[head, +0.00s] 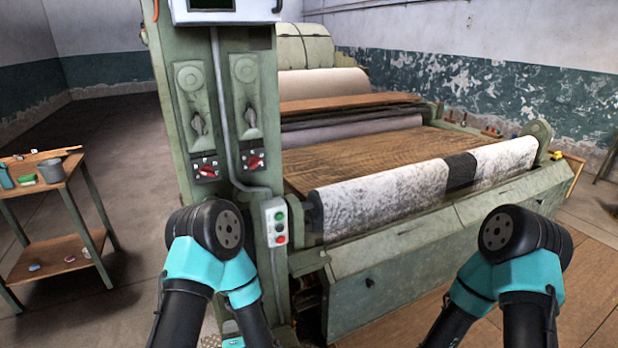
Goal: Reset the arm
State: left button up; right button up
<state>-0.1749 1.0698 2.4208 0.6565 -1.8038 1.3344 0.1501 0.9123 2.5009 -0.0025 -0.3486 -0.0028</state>
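Both of my arms are in the head view, black with teal joints, each folded with its elbow raised. My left arm stands in front of the green machine post, and its forearm runs down to the bottom edge. Only a small teal part near the end of my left arm shows there, and the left fingers cannot be made out. My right arm stands in front of the machine's right side. Its forearm drops out at the bottom edge, so my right gripper is out of view. I see nothing held by either arm.
A green machine post (222,120) with switches and a push-button box (275,222) stands close behind my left arm. Right of it is a lattice apron (390,157) with a grey-white roll (385,203) in front. A two-shelf cart (50,250) holds a grey cup (51,171) at left.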

pick_arm(q)
jog(key=s+f+m+g+h, duration=0.3)
jog(key=f+m+g+h, duration=0.35)
jog(key=f+m, duration=0.35)
jog(key=s+f+m+g+h, duration=0.3)
jog(key=s+m+g, duration=0.4)
jog(key=s+m, duration=0.2)
jog(key=shift+s+d+m+h, duration=0.25)
jog(key=shift+s+m+h, duration=0.1)
jog(key=shift+s, duration=0.2)
dwell(2.0)
